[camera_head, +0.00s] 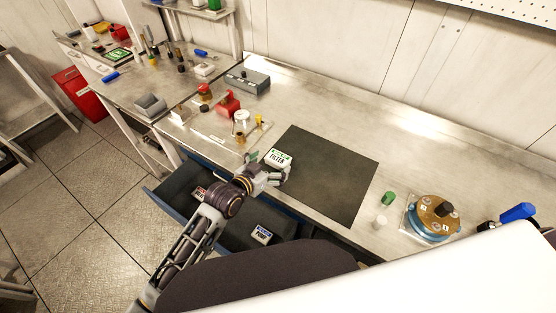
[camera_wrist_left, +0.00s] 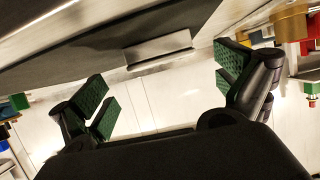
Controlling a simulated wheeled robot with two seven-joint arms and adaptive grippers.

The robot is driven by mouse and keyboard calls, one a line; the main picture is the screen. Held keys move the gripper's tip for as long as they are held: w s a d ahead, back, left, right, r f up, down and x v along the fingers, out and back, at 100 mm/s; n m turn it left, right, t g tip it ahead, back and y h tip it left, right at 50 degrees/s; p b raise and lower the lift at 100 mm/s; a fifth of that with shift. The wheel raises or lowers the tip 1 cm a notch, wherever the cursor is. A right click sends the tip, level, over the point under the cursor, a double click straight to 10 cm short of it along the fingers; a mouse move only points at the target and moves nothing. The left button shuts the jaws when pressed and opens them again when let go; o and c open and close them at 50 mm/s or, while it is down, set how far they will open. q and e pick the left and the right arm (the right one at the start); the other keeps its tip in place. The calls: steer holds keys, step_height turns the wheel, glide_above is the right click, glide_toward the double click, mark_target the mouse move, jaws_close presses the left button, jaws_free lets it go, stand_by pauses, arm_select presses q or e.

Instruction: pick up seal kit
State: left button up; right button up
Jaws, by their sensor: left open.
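No item is readable as a seal kit in the head view. A small box with a dark red and white label (camera_head: 199,193) lies in the open blue drawer (camera_head: 168,206), partly beside my left arm; its text is too small to read. A second labelled box (camera_head: 262,235) lies farther right in the drawer. A white and green box marked FILTER (camera_head: 278,159) is at the dark mat's left edge. My left gripper (camera_head: 270,170) is open, close to the filter box; contact cannot be told. In the left wrist view its green-padded fingers (camera_wrist_left: 165,95) are apart with nothing between them. My right gripper is not in view.
The dark mat (camera_head: 325,180) is otherwise clear. Behind it stand red parts (camera_head: 228,104) and a grey box (camera_head: 248,80). A brass and blue round unit (camera_head: 435,216) and a green cylinder (camera_head: 388,198) stand at the right. The open drawer juts out below the bench edge.

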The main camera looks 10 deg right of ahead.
mark_target(280, 155)
arm_select(q)
steer(key=shift+w+r+p+x, duration=0.1)
steer(key=shift+r+p+x, duration=0.05)
steer(key=shift+x, duration=0.55)
steer(key=shift+w+r+p+x, duration=0.1)
steer(key=shift+p+x, duration=0.05)
steer(key=shift+x, duration=1.5)
steer(key=shift+f, duration=0.1)
steer(key=c, duration=1.1)
steer(key=shift+c, duration=0.2)
step_height(280, 155, up, 10)
